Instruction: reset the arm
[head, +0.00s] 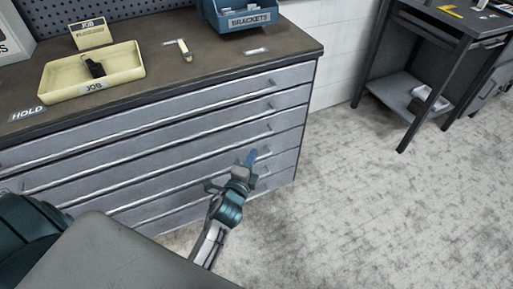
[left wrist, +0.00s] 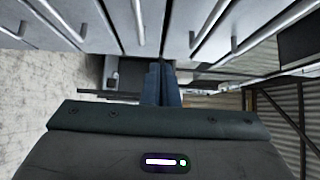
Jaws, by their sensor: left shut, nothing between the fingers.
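My left gripper (head: 250,159) is in front of the grey drawer cabinet (head: 302,130), near the right end of its lower drawers. Its blue fingers are closed together with nothing between them. In the left wrist view the shut fingers (left wrist: 161,84) point along the drawer fronts, which fill the top of that picture. I cannot tell whether the gripper touches a drawer front. My right gripper shows in neither view.
On the cabinet top stand a cream JOB tray (head: 60,92) with a dark item in it, a small cream object (head: 184,50) and a blue BRACKETS bin (head: 240,14). A dark workbench (head: 440,30) stands at the right. The floor (head: 380,220) between is clear.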

